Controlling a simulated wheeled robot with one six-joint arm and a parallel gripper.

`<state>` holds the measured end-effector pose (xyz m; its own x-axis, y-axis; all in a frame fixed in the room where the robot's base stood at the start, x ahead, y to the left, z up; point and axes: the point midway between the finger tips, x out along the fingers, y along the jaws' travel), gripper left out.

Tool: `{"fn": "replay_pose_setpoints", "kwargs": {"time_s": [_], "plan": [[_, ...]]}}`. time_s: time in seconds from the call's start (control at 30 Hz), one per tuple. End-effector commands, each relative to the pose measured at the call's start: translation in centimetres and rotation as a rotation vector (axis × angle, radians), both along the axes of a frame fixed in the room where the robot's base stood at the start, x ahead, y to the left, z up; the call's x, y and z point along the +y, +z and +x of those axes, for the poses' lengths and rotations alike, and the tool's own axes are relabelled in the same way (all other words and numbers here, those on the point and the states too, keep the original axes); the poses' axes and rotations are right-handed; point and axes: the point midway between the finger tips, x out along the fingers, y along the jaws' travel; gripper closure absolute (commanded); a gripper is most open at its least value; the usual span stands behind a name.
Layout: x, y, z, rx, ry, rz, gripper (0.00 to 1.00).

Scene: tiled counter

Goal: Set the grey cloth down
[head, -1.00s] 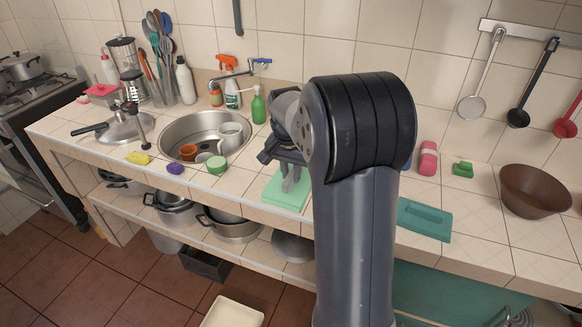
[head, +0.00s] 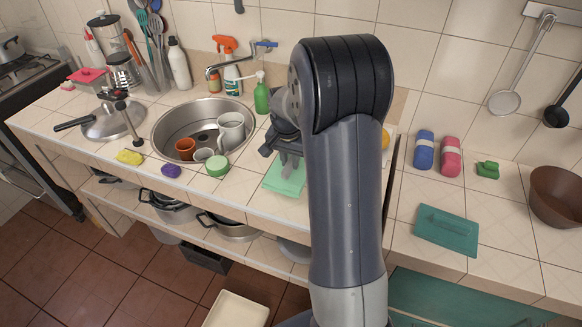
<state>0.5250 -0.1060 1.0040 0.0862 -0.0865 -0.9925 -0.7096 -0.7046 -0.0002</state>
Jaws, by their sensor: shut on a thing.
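The grey cloth (head: 291,166) hangs as a small pale strip below my gripper (head: 287,150) in the head view. My gripper points down and is shut on the cloth, partly hidden behind my own arm. A flat mint-green piece (head: 283,186) lies on the counter's front edge directly under the cloth. I cannot tell whether the cloth touches it.
The sink (head: 204,123) with cups and a brown pot is left of my gripper. A yellow sponge (head: 130,157), a purple sponge (head: 171,170) and a green round sponge (head: 217,166) line the front edge. A teal board (head: 446,230) lies right.

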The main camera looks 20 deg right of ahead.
Motion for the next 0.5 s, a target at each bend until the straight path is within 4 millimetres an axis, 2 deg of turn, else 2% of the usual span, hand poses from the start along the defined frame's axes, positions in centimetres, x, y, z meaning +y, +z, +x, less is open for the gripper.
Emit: {"fn": "replay_pose_setpoints", "kwargs": {"time_s": [0.2, 0.5], "plan": [[0.0, -3.0, -0.1, 0.004, 0.001, 0.0, 1.0], [0.0, -3.4, 0.0, 0.001, 0.0, 0.001, 1.0]]}}
